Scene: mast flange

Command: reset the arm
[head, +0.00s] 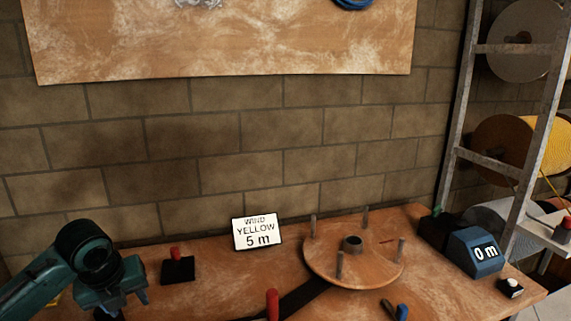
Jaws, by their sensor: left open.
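My left arm comes in from the lower left, and its teal-green gripper (122,303) hangs over the left part of the bench near the front. Its jaws are open and nothing shows between them; the lower tips are partly cut off by the picture's bottom edge. It is apart from the small black block with a red top (178,268), which stands to its right. My right gripper is not in view.
On the wooden bench (205,290) stand a "WIND YELLOW 5 m" sign (257,232), a round winding disc (325,265) with upright pegs, a red handle (272,304) and a blue meter (475,252) reading "0 m". A rack (460,130) holds reels, one yellow (555,150). A brick wall (200,140) stands behind.

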